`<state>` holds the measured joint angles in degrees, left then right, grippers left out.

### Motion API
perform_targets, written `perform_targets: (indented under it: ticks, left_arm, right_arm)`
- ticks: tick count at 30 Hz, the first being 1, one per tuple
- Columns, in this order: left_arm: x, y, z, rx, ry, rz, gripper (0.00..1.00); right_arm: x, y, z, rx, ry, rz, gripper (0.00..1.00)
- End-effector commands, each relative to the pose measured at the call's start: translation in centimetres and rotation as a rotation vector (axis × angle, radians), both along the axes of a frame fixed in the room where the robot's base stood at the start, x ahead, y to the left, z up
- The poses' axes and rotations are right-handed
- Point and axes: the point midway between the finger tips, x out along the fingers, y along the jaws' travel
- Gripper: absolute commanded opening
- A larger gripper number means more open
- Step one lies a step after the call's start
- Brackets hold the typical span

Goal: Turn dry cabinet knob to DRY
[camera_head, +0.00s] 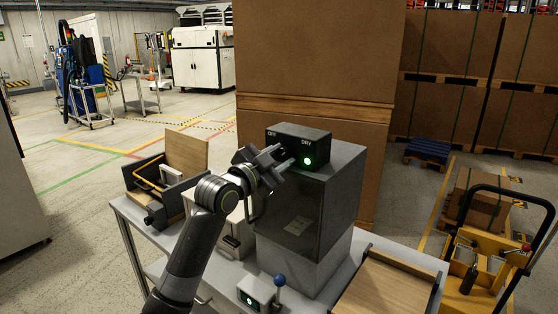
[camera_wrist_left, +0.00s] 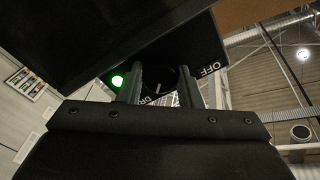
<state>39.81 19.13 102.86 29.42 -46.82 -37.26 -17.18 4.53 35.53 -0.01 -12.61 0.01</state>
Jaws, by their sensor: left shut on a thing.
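The dry cabinet (camera_head: 337,190) is a grey box with a dark glass door, standing on the cart. On its top sits a black control box (camera_head: 300,142) marked OFF and DRY, with a lit green lamp (camera_head: 307,161). My left gripper (camera_head: 281,161) is at the front of this box and hides the knob in the head view. In the left wrist view the round dark knob (camera_wrist_left: 158,86) is between the two fingers, which are shut on it. Its white line points towards the DRY label. The green lamp (camera_wrist_left: 117,80) also shows there. My right gripper is in neither view.
A blue-knobbed lever box (camera_head: 258,293) stands in front of the cabinet. A wooden-topped tray (camera_head: 385,290) is to its right, and an open box with a yellow handle (camera_head: 150,185) to its left. Large cardboard boxes (camera_head: 320,50) rise behind.

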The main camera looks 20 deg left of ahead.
Motion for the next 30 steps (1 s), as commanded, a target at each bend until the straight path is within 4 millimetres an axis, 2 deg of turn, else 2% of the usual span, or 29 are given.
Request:
perform_targets:
  ticks: [10, 11, 12, 13, 23, 26, 30]
  left_arm:
    - [0.0, 0.0, -0.2, 0.004, 0.003, 0.001, 0.09]
    - [0.0, 0.0, -0.2, 0.004, 0.003, 0.001, 0.35]
    - [0.0, 0.0, -0.2, 0.004, 0.003, 0.001, 0.4]
    - [0.0, 0.0, -0.2, 0.004, 0.003, 0.002, 0.41]
    - [-0.3, 0.2, -0.1, 0.003, 0.0, 0.001, 0.41]
    - [-1.0, 0.5, -0.2, 0.004, -0.002, 0.002, 0.41]
    - [-3.0, 1.2, -0.5, 0.007, -0.002, 0.002, 0.41]
  right_arm:
    - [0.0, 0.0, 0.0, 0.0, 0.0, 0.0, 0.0]
    - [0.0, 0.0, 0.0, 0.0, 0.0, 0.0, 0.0]
    - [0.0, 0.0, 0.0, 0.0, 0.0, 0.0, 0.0]
    - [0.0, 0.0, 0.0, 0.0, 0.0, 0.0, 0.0]
    - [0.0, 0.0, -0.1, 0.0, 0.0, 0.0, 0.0]
    - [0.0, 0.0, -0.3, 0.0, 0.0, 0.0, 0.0]
    - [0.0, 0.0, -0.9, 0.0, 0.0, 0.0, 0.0]
